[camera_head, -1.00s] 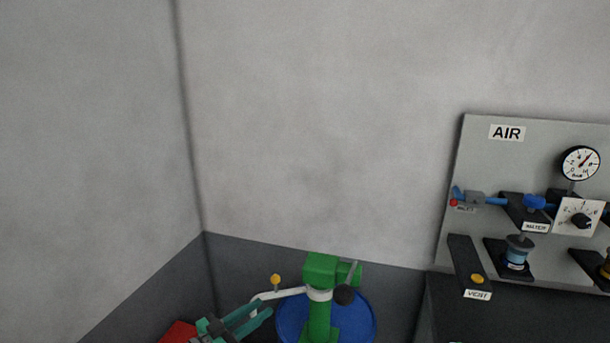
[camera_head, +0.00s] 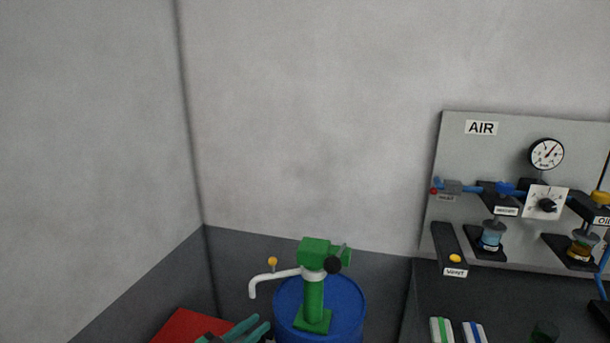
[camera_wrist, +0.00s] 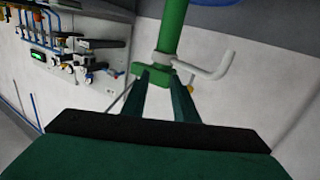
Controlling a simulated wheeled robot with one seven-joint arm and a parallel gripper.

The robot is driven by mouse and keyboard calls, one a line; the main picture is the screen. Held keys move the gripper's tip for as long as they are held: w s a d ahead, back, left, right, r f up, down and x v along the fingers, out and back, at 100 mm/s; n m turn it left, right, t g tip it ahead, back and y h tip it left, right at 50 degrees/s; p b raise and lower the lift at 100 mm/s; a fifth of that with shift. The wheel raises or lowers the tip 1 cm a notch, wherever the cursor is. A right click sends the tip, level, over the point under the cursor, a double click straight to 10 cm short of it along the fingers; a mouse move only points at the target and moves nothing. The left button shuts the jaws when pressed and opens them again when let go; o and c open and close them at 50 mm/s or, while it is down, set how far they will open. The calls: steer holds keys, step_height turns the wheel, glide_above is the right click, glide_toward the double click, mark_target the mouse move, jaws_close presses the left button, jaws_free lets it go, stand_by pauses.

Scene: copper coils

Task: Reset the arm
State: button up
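My gripper (camera_head: 264,323) shows only in part at the bottom edge of the head view. It has teal fingers and is in front and to the left of the green hand pump (camera_head: 314,291). In the wrist view the two fingers (camera_wrist: 160,74) are apart with a gap between their tips and nothing held. The pump appears upside down beyond them (camera_wrist: 172,28). Its white spout (camera_wrist: 208,66) is to the right of the fingertips and looks apart from them. My arm behind the gripper is mostly out of the head view.
The pump stands on a blue drum (camera_head: 345,300) in the corner. A red surface (camera_head: 185,326) is at lower left. The AIR panel (camera_head: 455,148), with gauge and valves, is on the right wall. Two striped bars (camera_head: 457,331) are at lower right. Open air lies above the pump.

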steer(key=s+d+f+n+y, duration=0.1)
steer(key=s+d+f+n, duration=0.1)
steer(key=f, duration=0.3)
steer(key=s+d+f+n+y, duration=0.1)
steer(key=s+d+f+y, duration=0.1)
steer(key=f, duration=0.4)
steer(key=s+d+f+n+y, duration=0.3)
steer(key=s+f, duration=0.4)
steer(key=s, duration=0.2)
steer(key=s+d+f+n+y, duration=0.2)
steer(key=s+f+y, duration=0.1)
steer(key=s+f, duration=0.5)
steer(key=s+d+r+y, duration=0.1)
steer(key=s+r, duration=0.1)
steer(key=s, duration=0.7)
steer(key=s+d+r+y, duration=0.1)
steer(key=s+r+y, duration=0.1)
steer(key=s, duration=0.7)
steer(key=s+d+r+t+h, duration=0.1)
steer(key=s+d+r, duration=0.1)
steer(key=s+r, duration=0.9)
step_height(320, 180, up, 3)
steer(key=shift+s+d+r+m+t, duration=0.2)
steer(key=shift+s+d+m+t, duration=0.1)
steer(key=shift+m+t, duration=0.1)
steer(key=shift+w, duration=0.2)
steer(key=shift+s, duration=0.15)
